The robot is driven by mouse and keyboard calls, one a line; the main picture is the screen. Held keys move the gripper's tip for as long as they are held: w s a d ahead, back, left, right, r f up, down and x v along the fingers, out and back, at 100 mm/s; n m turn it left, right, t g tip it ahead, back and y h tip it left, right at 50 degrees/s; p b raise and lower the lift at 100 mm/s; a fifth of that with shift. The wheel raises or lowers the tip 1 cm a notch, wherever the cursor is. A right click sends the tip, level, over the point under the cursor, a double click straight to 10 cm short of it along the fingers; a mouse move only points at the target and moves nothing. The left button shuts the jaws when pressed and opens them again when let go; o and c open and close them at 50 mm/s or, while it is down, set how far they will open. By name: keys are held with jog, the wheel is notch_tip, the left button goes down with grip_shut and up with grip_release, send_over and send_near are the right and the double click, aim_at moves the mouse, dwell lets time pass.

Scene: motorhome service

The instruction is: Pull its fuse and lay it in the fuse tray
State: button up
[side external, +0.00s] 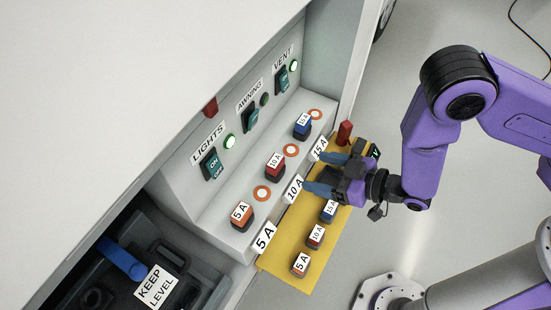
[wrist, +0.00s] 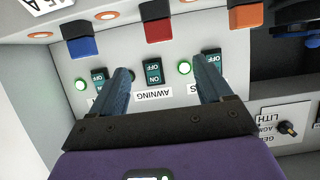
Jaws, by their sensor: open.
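Three fuses sit on the panel's lower ledge: an orange 5 A fuse (side external: 242,214) below LIGHTS, a red 10 A fuse (side external: 275,164) below AWNING, and a blue 15 A fuse (side external: 303,125) below VENT. The wrist view also shows the orange (wrist: 245,16), red (wrist: 157,29) and blue (wrist: 80,41) fuses. My gripper (side external: 313,170) is open and empty, its blue fingers apart near the ledge's front edge by the 10 A label. A yellow tray-like surface (side external: 287,250) in front of the ledge carries orange, red and blue fuses; my gripper partly covers it.
Above are LIGHTS (side external: 211,164), AWNING (side external: 250,119) and VENT (side external: 281,79) switches; the LIGHTS and VENT lamps glow green, the AWNING lamp is dark. A red cylinder (side external: 344,133) stands at the yellow surface's far end. A dark compartment (side external: 190,268) lies lower left.

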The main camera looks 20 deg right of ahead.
aim_at(279, 162)
jog(key=x, duration=1.5)
grip_shut()
jog(key=shift+r, duration=0.6)
dwell(0.3)
